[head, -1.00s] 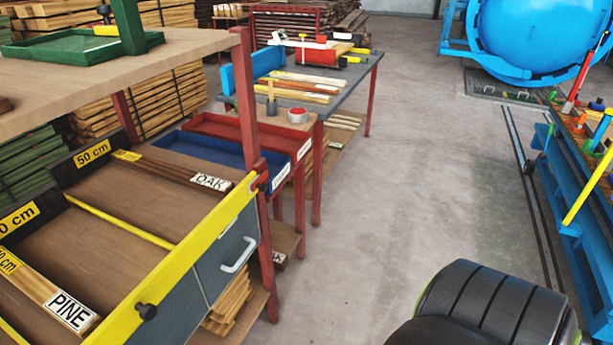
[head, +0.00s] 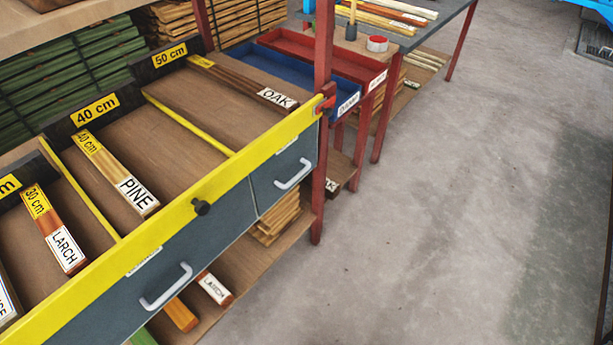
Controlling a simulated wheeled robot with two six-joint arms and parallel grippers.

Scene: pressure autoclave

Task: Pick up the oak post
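The oak post (head: 240,80) is a dark brown length of wood with a white OAK label on its near end and a yellow tag at its far end. It lies in the rack's 50 cm bay, near the bay's right side, behind the yellow front rail (head: 200,212). A pine post (head: 117,173) lies in the 40 cm bay and a larch post (head: 54,230) in the 30 cm bay. Neither of my grippers is in view.
Yellow dividers (head: 190,125) separate the bays. A black knob (head: 202,207) and grey drawers with handles (head: 166,287) are on the front. A red upright (head: 322,130) stands right of the oak post. Blue (head: 290,72) and red trays (head: 330,55) are behind it. Floor (head: 440,220) at right is clear.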

